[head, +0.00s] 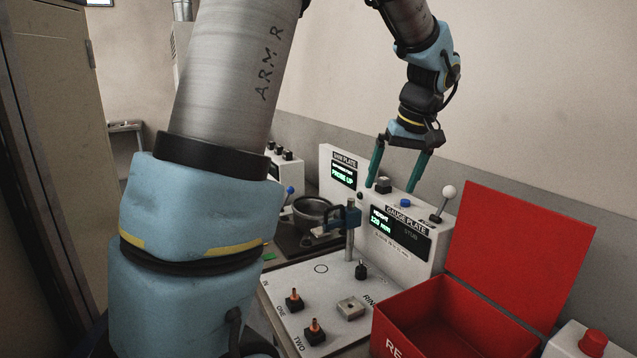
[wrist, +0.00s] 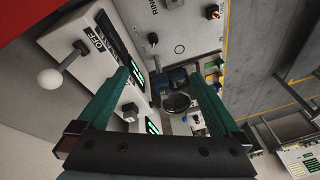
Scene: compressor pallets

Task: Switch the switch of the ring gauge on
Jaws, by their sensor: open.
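The gauge plate unit (head: 405,226) is a light box with a dark display showing green text. A lever switch with a white ball knob (head: 449,192) stands at the right end of its top, leaning up and right. My gripper (head: 393,187) is open and empty above the unit, left of the lever. In the wrist view the lever lies outside my left finger, and the gap between my fingertips (wrist: 158,76) holds nothing.
A red open bin (head: 432,311) with a raised lid (head: 525,255) stands right of the unit. A blue button (head: 406,202) is on the unit's top. A slim post (head: 350,235) and orange-tipped toggles (head: 294,298) stand in front. Space above the lever is clear.

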